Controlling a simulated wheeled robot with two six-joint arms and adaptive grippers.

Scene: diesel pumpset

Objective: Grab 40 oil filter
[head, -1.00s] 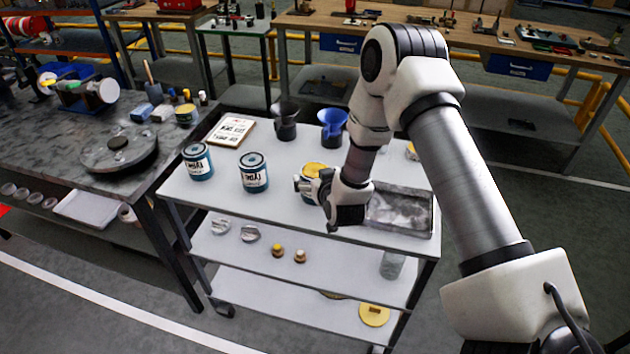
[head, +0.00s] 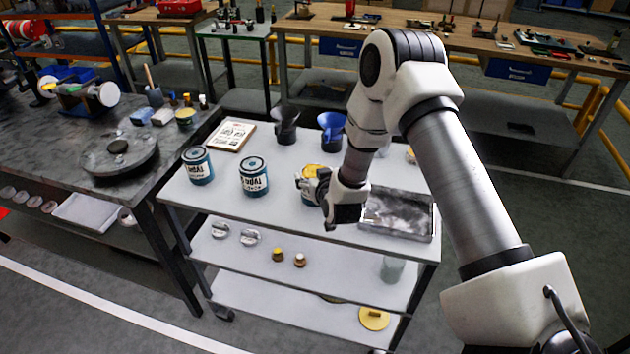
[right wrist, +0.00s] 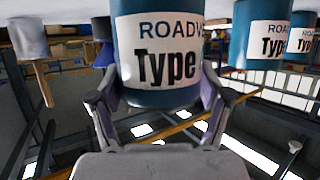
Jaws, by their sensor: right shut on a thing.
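A teal oil filter (head: 311,171) with a yellow top and white label is at the middle of the trolley's top shelf. It looks upright, partly hidden by my right gripper (head: 318,184). My right gripper is shut on it, and in the right wrist view a finger sits at each side of the teal filter (right wrist: 160,50). I cannot tell whether it is clear of the shelf. Two similar teal filters stand to the left, one at the far left (head: 198,166) and one nearer (head: 254,178). My left gripper is not in view.
The trolley (head: 225,192) also carries a metal tray (head: 397,214) to the right, a black funnel (head: 285,125), a blue funnel (head: 331,128) and a framed card (head: 231,135) behind. A dark workbench (head: 60,147) stands close on the left. The trolley's front left is bare.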

